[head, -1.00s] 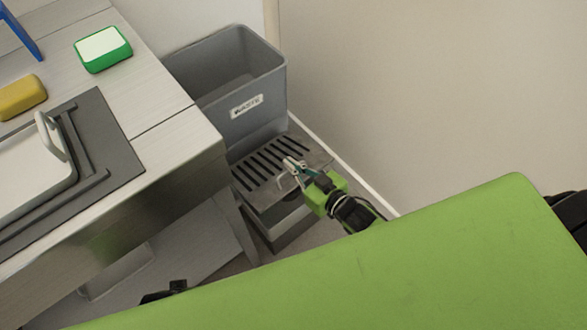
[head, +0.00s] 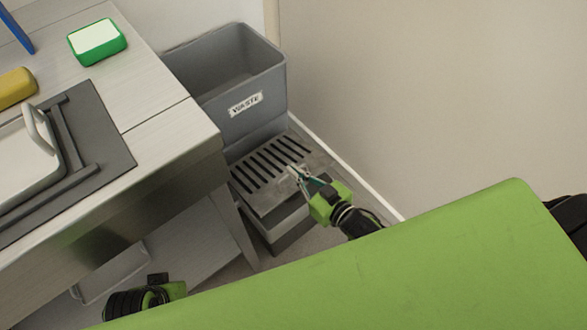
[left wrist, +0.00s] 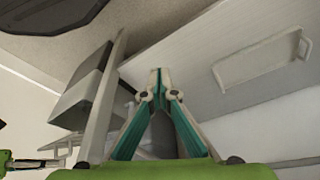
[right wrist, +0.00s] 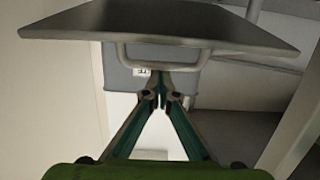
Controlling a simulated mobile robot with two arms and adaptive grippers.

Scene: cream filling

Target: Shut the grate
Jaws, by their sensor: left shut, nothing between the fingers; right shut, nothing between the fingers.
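The grate (head: 262,200), a grey slotted metal plate with a handle, sits over a low grey box (head: 292,220) in front of the waste bin. My right gripper (head: 297,174) is shut and empty at the grate's front right edge. In the right wrist view the plate (right wrist: 160,22) spans the top, and its handle (right wrist: 122,54) is just above the right fingertips (right wrist: 161,92). I cannot tell whether they touch it.
The waste bin (head: 225,65) stands behind the grate, with a wall at right. The metal table (head: 175,150) with its leg (head: 235,230) is at left. It bears a green box (head: 97,42), a yellow sponge (head: 14,88) and a white tray (head: 25,165).

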